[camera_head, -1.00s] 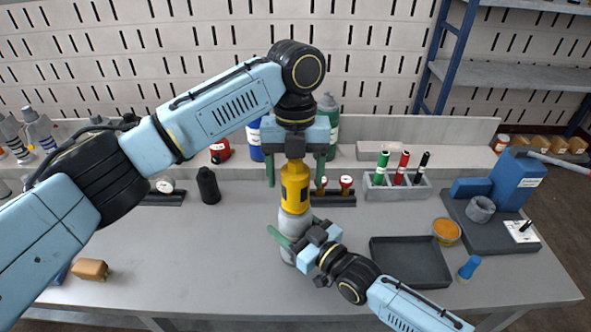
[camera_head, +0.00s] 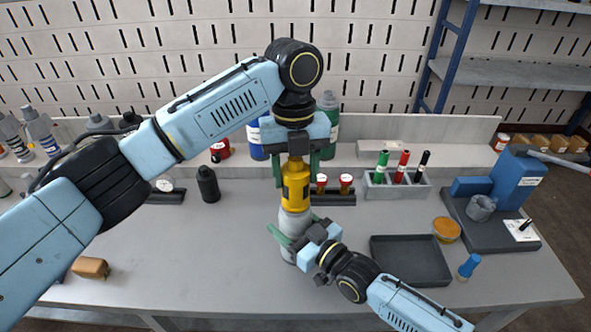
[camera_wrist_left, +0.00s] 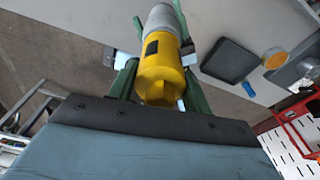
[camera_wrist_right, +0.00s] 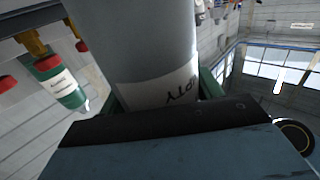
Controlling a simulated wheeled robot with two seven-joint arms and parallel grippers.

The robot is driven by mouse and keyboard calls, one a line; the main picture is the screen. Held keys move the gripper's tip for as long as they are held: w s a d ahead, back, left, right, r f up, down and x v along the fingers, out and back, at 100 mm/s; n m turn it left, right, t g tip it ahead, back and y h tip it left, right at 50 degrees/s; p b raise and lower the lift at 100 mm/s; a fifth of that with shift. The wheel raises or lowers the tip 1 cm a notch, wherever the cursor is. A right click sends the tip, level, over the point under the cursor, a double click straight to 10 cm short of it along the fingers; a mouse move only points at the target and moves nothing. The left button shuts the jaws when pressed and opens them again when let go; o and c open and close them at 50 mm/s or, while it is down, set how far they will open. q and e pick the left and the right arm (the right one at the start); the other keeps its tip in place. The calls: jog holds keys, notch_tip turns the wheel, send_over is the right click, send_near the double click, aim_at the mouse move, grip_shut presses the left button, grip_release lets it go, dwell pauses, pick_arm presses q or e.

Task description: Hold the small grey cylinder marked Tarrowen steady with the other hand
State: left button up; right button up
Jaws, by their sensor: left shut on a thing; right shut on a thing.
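The grey cylinder (camera_head: 291,222) stands upright in the middle of the table, with a yellow part (camera_head: 296,188) on top. My left gripper (camera_head: 296,168) points down from above and is shut on the yellow part, which also shows in the left wrist view (camera_wrist_left: 160,72). My right gripper (camera_head: 297,236) comes in low from the front right and is shut on the grey cylinder's lower body. In the right wrist view the cylinder (camera_wrist_right: 150,45) bears a white label with dark writing, only partly visible, so I cannot read the whole name.
An empty dark tray (camera_head: 410,262) lies right of the cylinder, near an orange-topped dish (camera_head: 446,229) and a blue-handled tool (camera_head: 468,266). A marker holder (camera_head: 397,190) stands behind. A black bottle (camera_head: 208,185) stands at left. The front left of the table is mostly clear.

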pick_arm(q)
jog(key=n, duration=0.4)
jog(key=shift+h, duration=0.3)
jog(key=n, duration=0.4)
jog(key=shift+n+t, duration=0.3)
jog(key=shift+n, duration=0.7)
jog(key=n, duration=0.3)
jog(key=shift+n+t+h, duration=0.3)
jog(key=shift+n, duration=1.2)
